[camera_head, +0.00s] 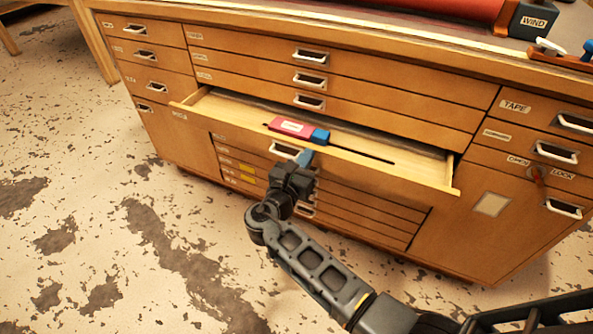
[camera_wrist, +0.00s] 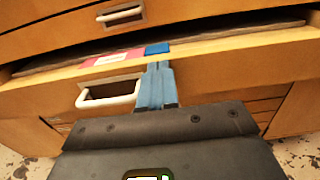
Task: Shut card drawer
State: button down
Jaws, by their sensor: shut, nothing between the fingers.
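The wide wooden drawer (camera_head: 398,171) stands partly open in the middle of the cabinet. Its front also shows in the wrist view (camera_wrist: 225,72). A pink and blue item (camera_head: 294,128) with a white label lies at the drawer's front edge; it also shows in the wrist view (camera_wrist: 112,58). My gripper (camera_head: 304,158) is shut and empty, with its blue fingertips at the drawer front, just right of the metal handle (camera_wrist: 107,94). The fingertips look close to or touching the front; I cannot tell which. My gripper hides part of the handle in the head view.
Shut drawers lie above (camera_head: 310,80) and below the open one. A red roll (camera_head: 440,8) lies on top. The floor (camera_head: 110,230) at left is clear.

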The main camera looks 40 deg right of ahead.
aim_at(322, 136)
jog(key=b+x, duration=0.1)
jog(key=x, duration=1)
